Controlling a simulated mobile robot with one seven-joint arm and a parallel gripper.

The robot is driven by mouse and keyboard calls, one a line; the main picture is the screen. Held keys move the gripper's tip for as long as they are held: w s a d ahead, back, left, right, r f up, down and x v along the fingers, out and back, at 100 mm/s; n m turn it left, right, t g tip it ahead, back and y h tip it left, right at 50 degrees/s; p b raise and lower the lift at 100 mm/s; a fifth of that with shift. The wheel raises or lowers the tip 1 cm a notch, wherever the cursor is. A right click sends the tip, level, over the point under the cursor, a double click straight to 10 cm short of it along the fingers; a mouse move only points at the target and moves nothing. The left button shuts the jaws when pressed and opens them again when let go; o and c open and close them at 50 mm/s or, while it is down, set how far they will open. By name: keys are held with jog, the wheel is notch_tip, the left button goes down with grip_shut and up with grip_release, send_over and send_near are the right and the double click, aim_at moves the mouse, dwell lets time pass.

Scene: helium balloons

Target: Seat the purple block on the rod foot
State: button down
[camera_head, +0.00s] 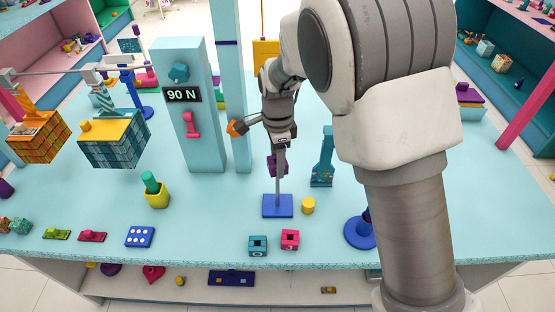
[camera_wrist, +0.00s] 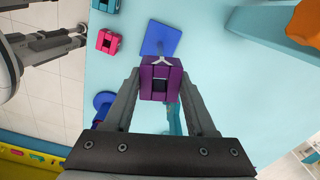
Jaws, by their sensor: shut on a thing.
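The purple block (camera_wrist: 154,94) sits between the fingertips of my gripper (camera_wrist: 160,80), which is shut on it. A dark square hole shows in its face in the wrist view. In the head view the purple block (camera_head: 271,167) is partly hidden by a grey upright part below my gripper (camera_head: 279,160). The rod foot is a flat blue square plate (camera_head: 278,207) on the table, below the block. The blue plate (camera_wrist: 158,37) also shows beyond the block in the wrist view. I cannot tell whether the block is around the rod or beside it.
A teal block (camera_head: 258,245), a pink block (camera_head: 290,239) and a yellow cylinder (camera_head: 308,206) stand close to the foot. A teal stand (camera_head: 322,165) and a round blue base (camera_head: 359,233) are to the right. A tall post (camera_head: 228,80) rises at the left.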

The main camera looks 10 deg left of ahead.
jog(key=shift+f+b, duration=3.8)
jog(key=shift+f, duration=2.35)
jog(key=shift+r, duration=0.25)
jog(key=shift+r+p, duration=4.55)
jog(key=shift+r, duration=1.4)
